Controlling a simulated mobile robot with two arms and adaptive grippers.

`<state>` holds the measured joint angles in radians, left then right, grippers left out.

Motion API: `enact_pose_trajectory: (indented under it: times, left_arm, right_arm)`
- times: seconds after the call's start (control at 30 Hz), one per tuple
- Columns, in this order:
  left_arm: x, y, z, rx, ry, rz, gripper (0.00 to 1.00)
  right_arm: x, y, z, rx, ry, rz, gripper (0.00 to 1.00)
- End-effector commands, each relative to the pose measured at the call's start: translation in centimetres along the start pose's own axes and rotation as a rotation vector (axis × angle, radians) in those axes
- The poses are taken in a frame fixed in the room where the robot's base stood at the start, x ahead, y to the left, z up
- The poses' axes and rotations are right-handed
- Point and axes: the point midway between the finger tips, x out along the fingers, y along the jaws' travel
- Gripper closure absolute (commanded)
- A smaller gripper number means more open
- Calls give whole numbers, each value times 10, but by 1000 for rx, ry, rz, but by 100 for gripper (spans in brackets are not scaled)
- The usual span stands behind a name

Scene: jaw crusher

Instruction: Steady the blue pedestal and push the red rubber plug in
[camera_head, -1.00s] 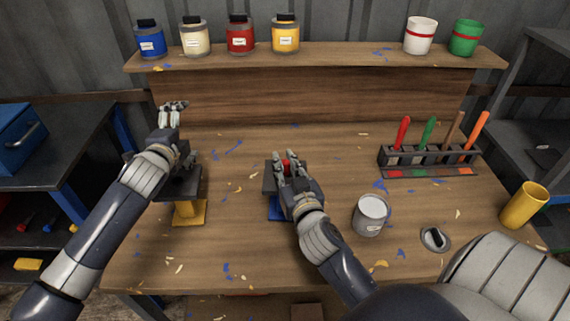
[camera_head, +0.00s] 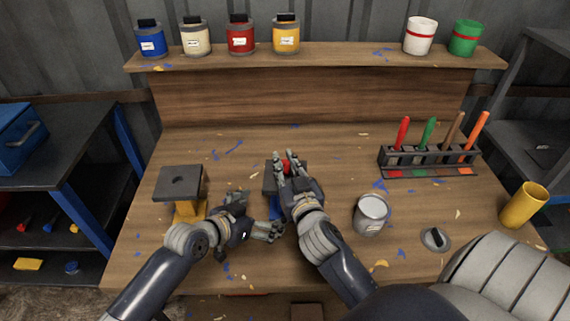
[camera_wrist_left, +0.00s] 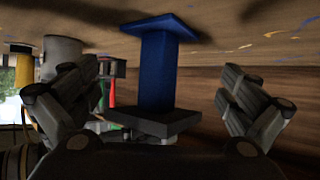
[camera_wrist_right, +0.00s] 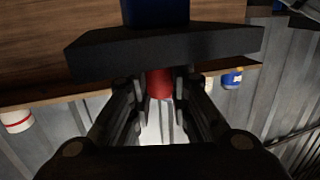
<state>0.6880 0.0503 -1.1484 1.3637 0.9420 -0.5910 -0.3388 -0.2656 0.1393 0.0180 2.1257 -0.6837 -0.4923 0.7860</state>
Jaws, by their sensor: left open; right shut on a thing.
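The blue pedestal (camera_head: 275,207) stands on the bench with a dark square top plate (camera_head: 270,181). In the left wrist view the blue pedestal (camera_wrist_left: 158,68) appears upside down between the open fingers. My left gripper (camera_head: 277,230) is open, low beside the pedestal, its fingers pointing at the column and apart from it. My right gripper (camera_head: 283,160) is shut on the red rubber plug (camera_head: 286,168) at the top plate. In the right wrist view the red plug (camera_wrist_right: 159,83) sits between the fingers against the plate (camera_wrist_right: 165,50); how deep it sits is hidden.
A yellow pedestal (camera_head: 187,210) with a dark top (camera_head: 180,182) stands to the left. A grey can (camera_head: 370,215), a dark lidded disc (camera_head: 435,239) and a yellow cup (camera_head: 525,205) are to the right. A tool rack (camera_head: 430,160) stands behind them. Scraps litter the bench.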

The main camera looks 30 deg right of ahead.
Motion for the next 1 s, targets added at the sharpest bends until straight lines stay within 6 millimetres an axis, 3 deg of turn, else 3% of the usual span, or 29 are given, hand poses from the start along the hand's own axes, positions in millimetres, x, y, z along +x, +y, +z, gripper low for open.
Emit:
enact_pose_trajectory:
  times: [0.5, 0.7, 1.0]
  left_arm:
    - [71, 0, -1, 5, 0, -2, 0]
    - [84, 0, -1, 6, 0, -1, 0]
    - [88, 0, -1, 7, 1, -1, 0]
  right_arm:
    - [0, 0, 0, 0, 0, 0, 92]
    - [0, 0, 0, 0, 0, 0, 92]
    - [0, 0, 0, 0, 0, 0, 92]
